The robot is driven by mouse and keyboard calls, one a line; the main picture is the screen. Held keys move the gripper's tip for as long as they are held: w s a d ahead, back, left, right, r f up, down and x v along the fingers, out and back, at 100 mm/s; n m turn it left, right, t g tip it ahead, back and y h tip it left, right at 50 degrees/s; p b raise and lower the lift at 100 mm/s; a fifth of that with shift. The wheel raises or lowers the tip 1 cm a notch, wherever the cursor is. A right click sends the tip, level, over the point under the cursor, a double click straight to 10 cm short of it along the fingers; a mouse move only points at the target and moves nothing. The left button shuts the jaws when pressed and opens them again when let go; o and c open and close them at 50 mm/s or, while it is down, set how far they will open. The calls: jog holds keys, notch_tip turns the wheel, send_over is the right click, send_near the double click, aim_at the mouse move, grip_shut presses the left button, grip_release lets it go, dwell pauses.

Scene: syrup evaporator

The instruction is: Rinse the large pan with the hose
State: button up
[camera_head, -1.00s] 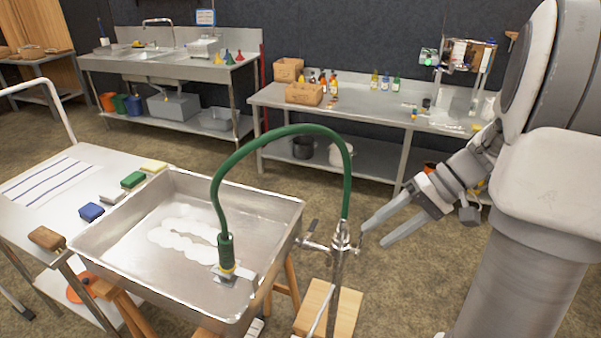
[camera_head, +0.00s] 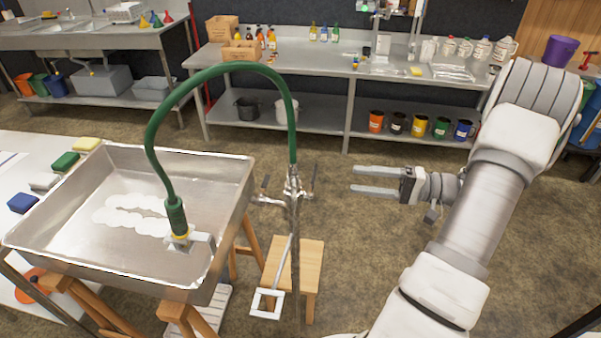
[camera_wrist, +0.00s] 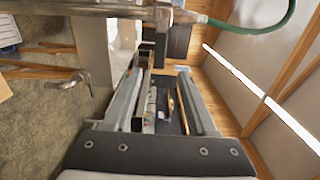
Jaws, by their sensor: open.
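The large metal pan (camera_head: 60,243) stands on wooden trestle legs at the left, with whitish residue (camera_head: 135,214) on its floor. The green hose (camera_head: 200,75) arches from the tap stand (camera_head: 294,190) over the pan's right side. Its end, with a yellow ring and a metal nozzle (camera_head: 182,238), rests in the pan near the right wall. My gripper (camera_head: 352,180) is open and empty, to the right of the tap stand and apart from it, fingers pointing left. In the wrist view the open fingers (camera_wrist: 165,100) show, with the green hose (camera_wrist: 235,27) at the top.
Sponges and blocks (camera_head: 65,162) line the table left of the pan. A steel bench (camera_head: 350,68) with boxes, bottles and coloured cans stands behind. The floor around my gripper is clear.

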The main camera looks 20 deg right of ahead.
aim_at(314, 182)
jog(key=p+x, duration=0.1)
jog(key=x, duration=1.3)
jog(key=shift+w+a, duration=0.1)
jog(key=shift+a, duration=0.05)
grip_shut()
dwell(0.8)
